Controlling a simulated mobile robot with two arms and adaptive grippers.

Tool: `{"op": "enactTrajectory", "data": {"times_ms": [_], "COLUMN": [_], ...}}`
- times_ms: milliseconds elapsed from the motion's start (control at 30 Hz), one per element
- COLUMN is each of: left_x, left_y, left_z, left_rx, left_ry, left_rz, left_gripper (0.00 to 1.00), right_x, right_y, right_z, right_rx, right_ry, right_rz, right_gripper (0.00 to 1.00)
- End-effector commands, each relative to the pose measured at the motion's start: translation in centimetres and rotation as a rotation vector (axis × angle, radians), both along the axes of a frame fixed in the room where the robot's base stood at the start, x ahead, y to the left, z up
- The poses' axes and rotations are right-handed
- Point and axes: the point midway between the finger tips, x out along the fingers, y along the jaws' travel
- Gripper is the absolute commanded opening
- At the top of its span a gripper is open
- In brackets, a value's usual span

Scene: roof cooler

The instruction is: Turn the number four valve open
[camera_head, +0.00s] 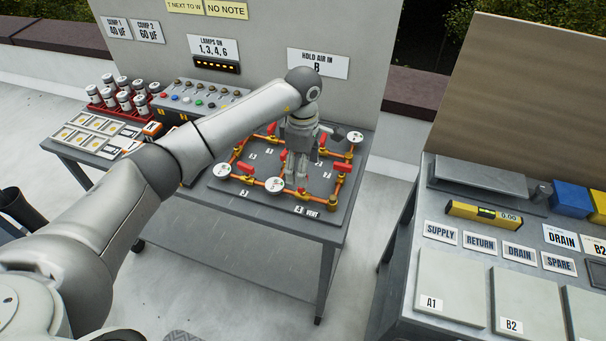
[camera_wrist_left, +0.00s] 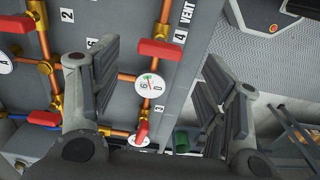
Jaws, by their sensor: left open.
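In the left wrist view the number four valve has a red handle (camera_wrist_left: 160,49) beside the label 4 VENT (camera_wrist_left: 181,30). This handle lies crosswise to its copper pipe (camera_wrist_left: 166,10). A round white gauge (camera_wrist_left: 152,87) sits lower on the same line. My left gripper (camera_wrist_left: 160,105) is open and empty, with its fingers apart on either side of the gauge in that view. In the head view my left gripper (camera_head: 299,172) points down over the pipe board (camera_head: 325,212) and partly hides it. I cannot tell its height above the valves. My right gripper is not in view.
Other red valve handles are close by, one near label 3 (camera_wrist_left: 143,132) and one (camera_wrist_left: 43,118) to its left. More white gauges (camera_head: 221,170) stand on the board. A switch panel (camera_head: 200,98) and a red rack of canisters (camera_head: 125,108) share the table. Another bench (camera_head: 450,280) stands right.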

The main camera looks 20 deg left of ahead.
Motion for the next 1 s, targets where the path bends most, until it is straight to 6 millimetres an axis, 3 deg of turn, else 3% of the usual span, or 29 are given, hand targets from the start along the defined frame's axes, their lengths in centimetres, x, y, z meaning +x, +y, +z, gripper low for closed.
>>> {"op": "enactTrajectory", "data": {"times_ms": [300, 667, 1000], "left_x": [0.0, 0.0, 0.0], "left_y": [-0.1, -0.1, -0.1], "left_z": [-4.3, -5.0, -4.9], "left_rx": [-0.003, -0.003, -0.003], "left_ry": [0.001, -0.001, -0.001], "left_rz": [0.0, -0.001, -0.001], "left_gripper": [0.68, 0.68, 0.24], "right_x": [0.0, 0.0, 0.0], "right_y": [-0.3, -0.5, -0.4], "right_z": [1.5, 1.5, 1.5], "right_rx": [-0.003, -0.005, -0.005], "right_ry": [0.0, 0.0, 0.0], "right_rz": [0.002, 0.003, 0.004], "right_gripper": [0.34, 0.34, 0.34]}}
